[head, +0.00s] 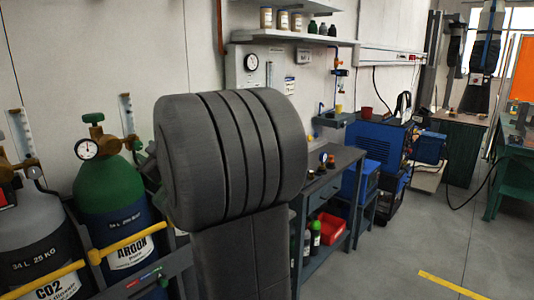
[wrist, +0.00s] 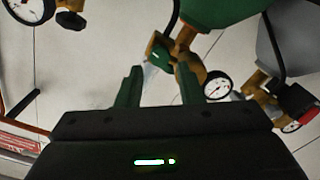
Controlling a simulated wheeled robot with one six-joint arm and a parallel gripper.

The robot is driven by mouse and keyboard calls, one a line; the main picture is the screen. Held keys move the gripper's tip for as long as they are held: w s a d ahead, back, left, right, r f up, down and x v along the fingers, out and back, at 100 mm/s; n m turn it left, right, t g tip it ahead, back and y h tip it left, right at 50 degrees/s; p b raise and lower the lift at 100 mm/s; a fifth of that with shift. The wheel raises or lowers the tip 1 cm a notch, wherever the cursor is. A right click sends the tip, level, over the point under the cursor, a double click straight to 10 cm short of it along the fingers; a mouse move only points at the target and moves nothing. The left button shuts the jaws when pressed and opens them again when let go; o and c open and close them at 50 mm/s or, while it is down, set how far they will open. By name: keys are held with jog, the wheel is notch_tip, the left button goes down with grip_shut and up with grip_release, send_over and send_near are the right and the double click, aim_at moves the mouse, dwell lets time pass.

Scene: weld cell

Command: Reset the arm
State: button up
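My gripper (wrist: 159,72) shows in the wrist view, with two green fingers standing apart. The gap between them looks empty. A brass valve with a round gauge (wrist: 217,85) is just beyond the fingers; I cannot tell whether they touch it. In the head view a large dark grey link of my arm (head: 235,155) fills the middle, and my gripper is hidden there.
A green argon cylinder (head: 105,190) and a grey CO2 cylinder (head: 30,232) stand at the left, behind yellow bars. A workbench (head: 335,185) and a blue machine (head: 370,140) are behind my arm. Grey floor (head: 400,245) is clear at the right.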

aim_at(139, 147)
jog(key=x, duration=0.5)
jog(key=shift+w+a, duration=0.15)
jog(key=shift+a, duration=0.05)
jog(key=shift+d, duration=0.1)
